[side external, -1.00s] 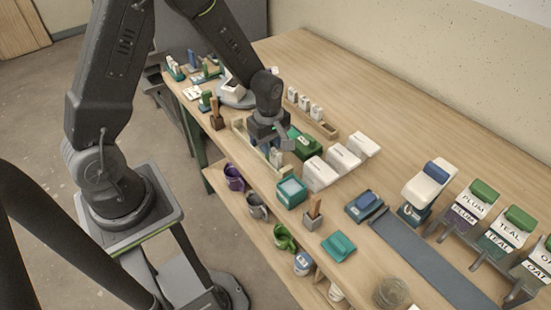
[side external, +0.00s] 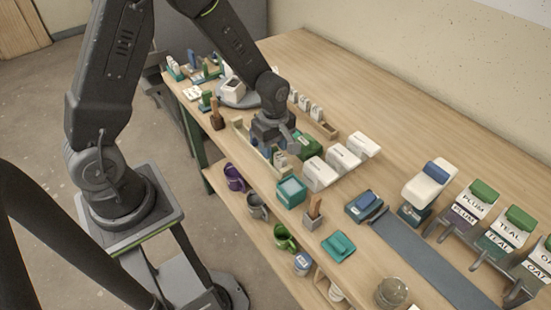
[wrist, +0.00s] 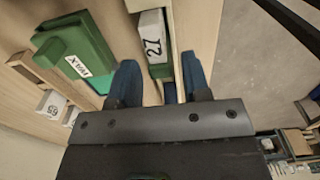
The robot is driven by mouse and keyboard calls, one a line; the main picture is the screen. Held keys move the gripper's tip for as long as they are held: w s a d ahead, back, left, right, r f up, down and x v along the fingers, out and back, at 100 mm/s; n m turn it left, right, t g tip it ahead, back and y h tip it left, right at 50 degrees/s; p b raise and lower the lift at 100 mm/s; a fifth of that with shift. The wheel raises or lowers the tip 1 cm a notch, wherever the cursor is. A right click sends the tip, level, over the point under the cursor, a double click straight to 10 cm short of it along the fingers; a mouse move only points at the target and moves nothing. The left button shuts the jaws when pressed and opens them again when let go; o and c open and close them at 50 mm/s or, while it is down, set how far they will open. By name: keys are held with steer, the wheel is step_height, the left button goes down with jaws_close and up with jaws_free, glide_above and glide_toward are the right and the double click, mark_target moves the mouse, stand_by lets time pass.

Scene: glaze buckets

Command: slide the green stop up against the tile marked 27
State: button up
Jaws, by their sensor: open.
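The white tile marked 27 (wrist: 152,35) sits in a pale wooden rack (wrist: 170,45), which also shows in the side view (side external: 240,133). A small green block, apparently the green stop (wrist: 160,71), is in the rack at the tile's end nearer my gripper. I cannot tell whether stop and tile touch. My gripper (wrist: 160,84) is open, with its blue fingers on either side of the rack line near the stop. In the side view my gripper (side external: 279,152) is low over the rack and hides part of it.
A green box labelled WAX (wrist: 78,55) lies close beside the left finger in the wrist view. White boxes (side external: 320,173) and a teal container (side external: 290,192) stand near the rack. Another wooden rack with white tiles (side external: 316,113) is behind. Mugs (side external: 257,206) sit on the lower shelf.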

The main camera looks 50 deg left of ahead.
steer(key=shift+r, duration=3.2)
steer(key=s+d+r+m+t, duration=0.2)
steer(key=s+r+m+t, duration=0.3)
steer(key=s+r+m, duration=1.1)
steer(key=shift+d+r+m+t, duration=0.2)
steer(key=shift+r+m+t, duration=0.1)
steer(key=shift+r+m, duration=0.7)
